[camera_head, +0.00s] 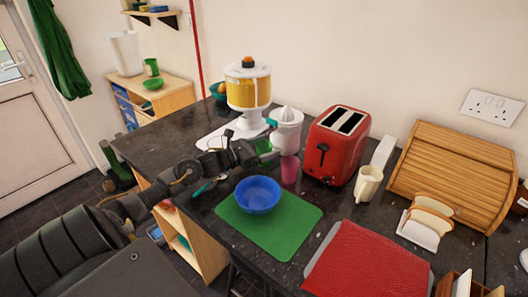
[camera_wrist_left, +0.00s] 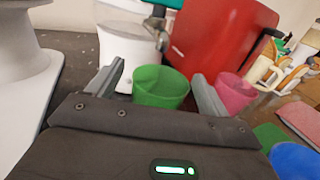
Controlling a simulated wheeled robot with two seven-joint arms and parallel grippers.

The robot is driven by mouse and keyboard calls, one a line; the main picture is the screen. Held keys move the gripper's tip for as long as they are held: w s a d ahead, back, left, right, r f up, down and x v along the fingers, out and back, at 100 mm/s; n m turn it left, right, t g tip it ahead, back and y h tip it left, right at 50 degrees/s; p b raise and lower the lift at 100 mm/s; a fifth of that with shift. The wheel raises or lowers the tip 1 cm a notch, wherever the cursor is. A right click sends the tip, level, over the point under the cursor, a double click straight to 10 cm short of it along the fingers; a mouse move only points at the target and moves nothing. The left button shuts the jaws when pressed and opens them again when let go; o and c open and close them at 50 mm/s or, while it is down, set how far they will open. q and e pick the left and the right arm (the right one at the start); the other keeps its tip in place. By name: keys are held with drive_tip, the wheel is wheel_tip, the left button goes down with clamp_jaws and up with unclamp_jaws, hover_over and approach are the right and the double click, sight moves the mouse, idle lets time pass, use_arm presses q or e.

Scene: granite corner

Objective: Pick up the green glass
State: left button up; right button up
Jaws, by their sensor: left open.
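The green glass (camera_wrist_left: 160,88) stands upright on the dark counter. In the wrist view it sits between the two spread fingers of my left gripper (camera_wrist_left: 158,75), with its open rim towards me. In the head view the green glass (camera_head: 263,147) shows only in part, at the tip of my left gripper (camera_head: 255,152), which hides the rest. The left gripper is open; I cannot tell whether a finger touches the glass. My right gripper is in neither view.
A pink glass (camera_head: 289,169) stands just right of the green one. The white juicer (camera_head: 285,130) and red toaster (camera_head: 336,145) are close behind. A blue bowl (camera_head: 257,195) sits on a green mat (camera_head: 285,238) in front. A juice dispenser (camera_head: 248,90) stands behind left.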

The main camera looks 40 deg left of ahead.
use_arm(q)
drive_tip(key=shift+x, duration=0.8)
drive_tip(key=c, duration=1.1)
drive_tip(key=shift+r, duration=0.1)
